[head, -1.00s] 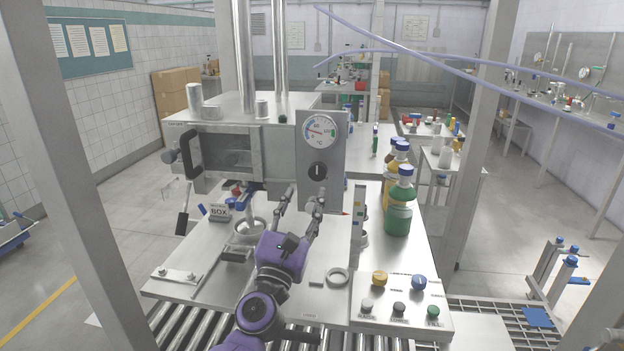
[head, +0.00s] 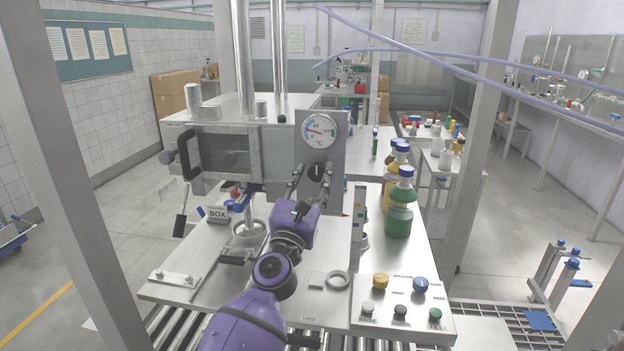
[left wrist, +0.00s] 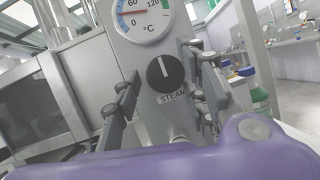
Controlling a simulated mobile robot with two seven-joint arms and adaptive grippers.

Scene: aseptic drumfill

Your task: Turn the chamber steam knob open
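The steam knob (head: 316,172) is a round black knob with a white pointer line on the grey panel below the dial. In the left wrist view the knob (left wrist: 165,73) sits above a "STEAM" label, its line close to upright with a slight tilt. My left gripper (head: 308,176) is in front of the panel with its fingers spread. In the left wrist view the open fingers (left wrist: 160,85) stand on either side of the knob, with visible gaps and no contact that I can make out. My right gripper is not in view.
A temperature dial (head: 318,131) is just above the knob. The steel chamber (head: 222,150) with a black door handle is to the left. Green and amber bottles (head: 398,215) stand to the right. A button panel (head: 402,305) is at the front right of the table.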

